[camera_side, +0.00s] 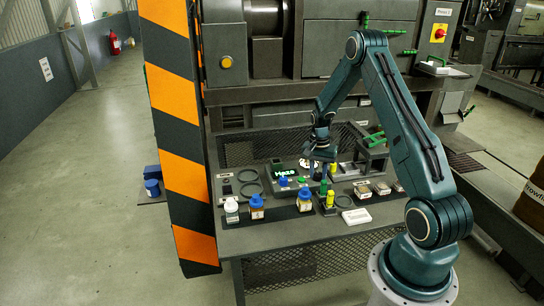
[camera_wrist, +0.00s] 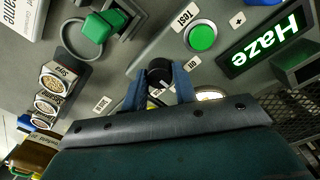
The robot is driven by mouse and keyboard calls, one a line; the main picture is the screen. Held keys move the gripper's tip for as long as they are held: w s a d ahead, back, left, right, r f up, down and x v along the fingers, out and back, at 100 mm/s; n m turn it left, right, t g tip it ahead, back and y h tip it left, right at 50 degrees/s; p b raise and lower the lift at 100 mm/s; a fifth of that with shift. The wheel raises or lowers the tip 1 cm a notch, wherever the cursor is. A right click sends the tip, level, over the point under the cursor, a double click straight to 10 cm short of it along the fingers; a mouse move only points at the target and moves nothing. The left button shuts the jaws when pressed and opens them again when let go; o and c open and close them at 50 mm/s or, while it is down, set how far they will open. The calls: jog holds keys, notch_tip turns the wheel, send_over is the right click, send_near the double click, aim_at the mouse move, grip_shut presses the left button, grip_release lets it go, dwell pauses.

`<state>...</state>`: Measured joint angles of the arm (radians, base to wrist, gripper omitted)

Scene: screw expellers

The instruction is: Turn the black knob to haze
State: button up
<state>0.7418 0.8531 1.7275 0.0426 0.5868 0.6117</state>
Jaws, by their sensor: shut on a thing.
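The black knob (camera_wrist: 159,72) stands on the grey panel in the wrist view, with a white pointer mark on its face. My gripper (camera_wrist: 160,88) has its two blue fingers on either side of the knob, shut on it. In the side view my gripper (camera_side: 319,172) reaches down to the panel on the table and hides the knob. The lit display (camera_wrist: 265,42) reads "Haze" in green; it also shows in the side view (camera_side: 285,172). A round green button (camera_wrist: 202,36) sits between the knob and the display, near a "TEST" label.
White and blue-capped jars (camera_side: 257,207) stand along the table's front left. A yellow-topped item (camera_side: 330,198) and a white card (camera_side: 356,216) are close to my gripper. A green-handled fixture (camera_side: 371,150) is just right of it. A striped post (camera_side: 183,170) rises at the left.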

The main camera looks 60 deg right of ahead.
aim_at(316, 173)
jog(key=o, duration=1)
jog(key=shift+r, duration=0.1)
jog(key=r, duration=1.3)
jog(key=shift+w+a+r, duration=0.1)
jog(key=shift+w+r, duration=0.25)
